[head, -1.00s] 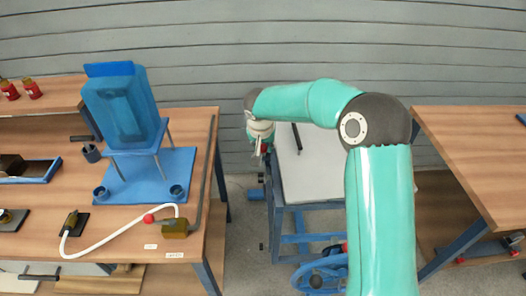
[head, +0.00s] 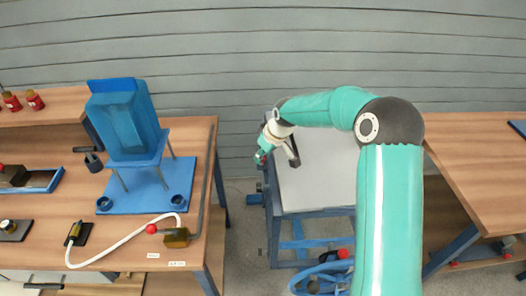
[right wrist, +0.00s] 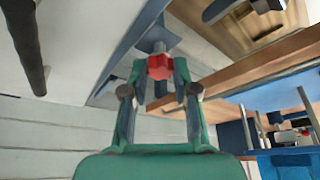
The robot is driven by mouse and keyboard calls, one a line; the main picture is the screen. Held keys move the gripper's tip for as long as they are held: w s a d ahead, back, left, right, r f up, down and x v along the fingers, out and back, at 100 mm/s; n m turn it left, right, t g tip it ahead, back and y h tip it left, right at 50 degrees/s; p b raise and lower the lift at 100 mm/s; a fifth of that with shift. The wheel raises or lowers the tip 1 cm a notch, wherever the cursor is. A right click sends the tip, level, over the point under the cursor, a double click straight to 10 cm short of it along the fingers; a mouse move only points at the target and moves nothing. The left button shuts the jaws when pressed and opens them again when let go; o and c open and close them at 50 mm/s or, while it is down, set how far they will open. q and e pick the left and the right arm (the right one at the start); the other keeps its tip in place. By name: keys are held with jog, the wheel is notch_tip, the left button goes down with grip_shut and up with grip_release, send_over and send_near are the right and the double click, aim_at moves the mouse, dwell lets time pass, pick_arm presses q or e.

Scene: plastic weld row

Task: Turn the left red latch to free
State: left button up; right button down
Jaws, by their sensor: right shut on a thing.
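My right gripper (head: 262,157) is at the left edge of the white-topped table (head: 325,182) in the head view. In the right wrist view my right gripper (right wrist: 160,88) has its two fingers closed about a red latch knob (right wrist: 160,66), which sits on a grey stem by a blue frame part. In the head view the latch is hidden behind the gripper. Its exact turn angle cannot be told. My left gripper is in neither current view.
A wooden bench (head: 210,150) stands left, with a blue hopper (head: 125,120) on a blue plate and a white hose (head: 110,258). Another wooden bench (head: 480,160) stands right. A blue hand wheel (head: 320,280) is low in front of the white-topped table.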

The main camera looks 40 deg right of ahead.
jog(key=shift+s+d+f+n, duration=0.1)
jog(key=shift+s+f+n, duration=0.1)
jog(key=shift+n, duration=0.3)
jog(key=c, duration=0.9)
grip_release()
jog(key=shift+r, duration=0.1)
jog(key=shift+w, duration=0.1)
jog(key=v, duration=1.2)
jog(key=shift+w+d, duration=0.1)
jog(key=shift+d, duration=0.05)
